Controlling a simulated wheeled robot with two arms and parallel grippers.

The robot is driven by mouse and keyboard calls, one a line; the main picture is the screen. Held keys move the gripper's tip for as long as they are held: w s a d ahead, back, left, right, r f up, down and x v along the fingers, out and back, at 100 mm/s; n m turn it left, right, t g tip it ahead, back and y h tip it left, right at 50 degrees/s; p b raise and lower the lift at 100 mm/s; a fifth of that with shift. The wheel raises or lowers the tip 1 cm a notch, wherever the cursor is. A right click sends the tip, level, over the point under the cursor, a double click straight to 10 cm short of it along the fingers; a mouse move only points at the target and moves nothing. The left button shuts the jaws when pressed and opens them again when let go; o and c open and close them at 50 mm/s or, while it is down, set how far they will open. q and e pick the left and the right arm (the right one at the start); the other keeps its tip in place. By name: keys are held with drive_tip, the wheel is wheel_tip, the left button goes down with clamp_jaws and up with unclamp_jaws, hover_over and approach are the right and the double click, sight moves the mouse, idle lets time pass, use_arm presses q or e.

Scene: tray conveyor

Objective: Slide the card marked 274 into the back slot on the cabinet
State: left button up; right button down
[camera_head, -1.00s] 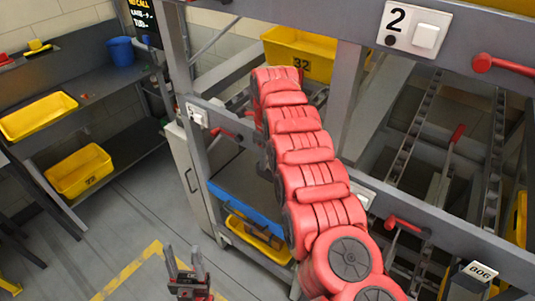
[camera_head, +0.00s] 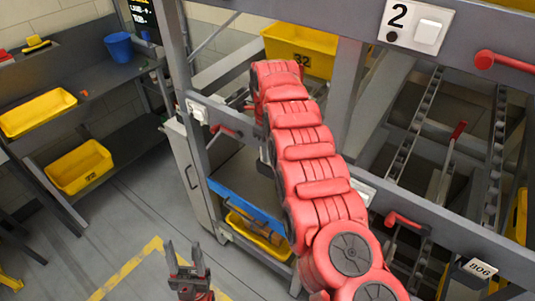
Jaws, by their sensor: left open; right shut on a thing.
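My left gripper (camera_head: 184,254) is at the bottom left above the floor, with its two dark fingers apart and nothing visible between them. My red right arm (camera_head: 318,190) reaches from the bottom centre up to the rack's middle. Its gripper is hidden behind the arm or the rack, so I see neither its fingers nor anything in them. A pale grey cabinet (camera_head: 193,178) with a door handle stands behind the rack post, partly covered. No card marked 274 and no slot on the cabinet can be made out.
A grey rack frame with a "2" sign (camera_head: 415,24) and red levers (camera_head: 497,60) surrounds my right arm. A yellow bin marked 32 (camera_head: 300,48) is behind it. A bench with yellow bins (camera_head: 80,167) and a blue bucket (camera_head: 119,46) stands left. Floor between is clear.

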drive_tip(key=shift+r, duration=1.05)
drive_tip(key=shift+r+p, duration=0.95)
drive_tip(key=shift+r, duration=0.2)
drive_tip(key=shift+r+p, duration=0.8)
drive_tip(key=shift+r, duration=1.15)
